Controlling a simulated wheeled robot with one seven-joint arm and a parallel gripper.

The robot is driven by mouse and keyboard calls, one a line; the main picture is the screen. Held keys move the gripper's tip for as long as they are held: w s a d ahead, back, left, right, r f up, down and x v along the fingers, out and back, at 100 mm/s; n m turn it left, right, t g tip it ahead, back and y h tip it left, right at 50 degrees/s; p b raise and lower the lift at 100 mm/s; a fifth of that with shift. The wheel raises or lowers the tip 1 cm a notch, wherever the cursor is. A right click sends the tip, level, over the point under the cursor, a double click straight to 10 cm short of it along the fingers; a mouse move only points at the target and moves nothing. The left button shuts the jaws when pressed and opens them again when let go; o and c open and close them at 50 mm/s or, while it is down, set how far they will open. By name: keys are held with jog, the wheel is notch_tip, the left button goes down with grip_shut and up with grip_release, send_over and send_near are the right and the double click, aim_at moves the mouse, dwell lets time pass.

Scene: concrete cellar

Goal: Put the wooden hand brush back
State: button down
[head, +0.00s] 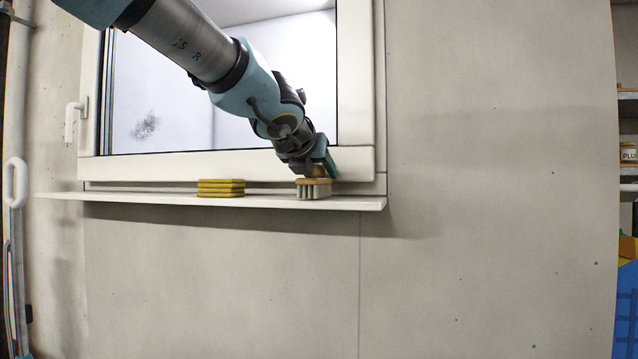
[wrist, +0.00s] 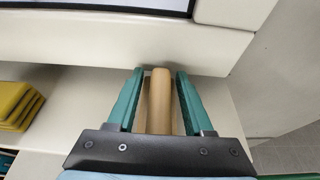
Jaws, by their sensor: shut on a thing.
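The wooden hand brush (head: 314,190) is at the right end of the white window sill (head: 130,196), bristles down. Its bristles look to be on or just at the sill surface; I cannot tell whether they bear on it. My gripper (head: 319,168) is above the brush and shut on its wooden body. In the wrist view, the green fingers of my gripper (wrist: 159,76) stand on either side of the tan wooden brush (wrist: 159,105). The bristles are hidden there.
A stack of yellow sponges (head: 221,188) lies on the sill to the left of the brush, and also shows in the wrist view (wrist: 17,104). The window frame (head: 355,163) rises close behind. The sill between sponges and brush is clear.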

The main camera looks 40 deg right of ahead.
jog(key=shift+d+f, duration=0.1)
jog(key=shift+f, duration=0.05)
jog(key=shift+f, duration=0.1)
jog(key=shift+c, duration=1.5)
grip_release()
jog(key=shift+r, duration=0.25)
jog(key=shift+s+a+r, duration=0.1)
jog(key=shift+a+r, duration=0.05)
jog(key=shift+a, duration=0.1)
jog(key=p+v, duration=0.1)
jog(key=v, duration=1)
jog(key=shift+a, duration=0.2)
jog(key=shift+s, duration=0.1)
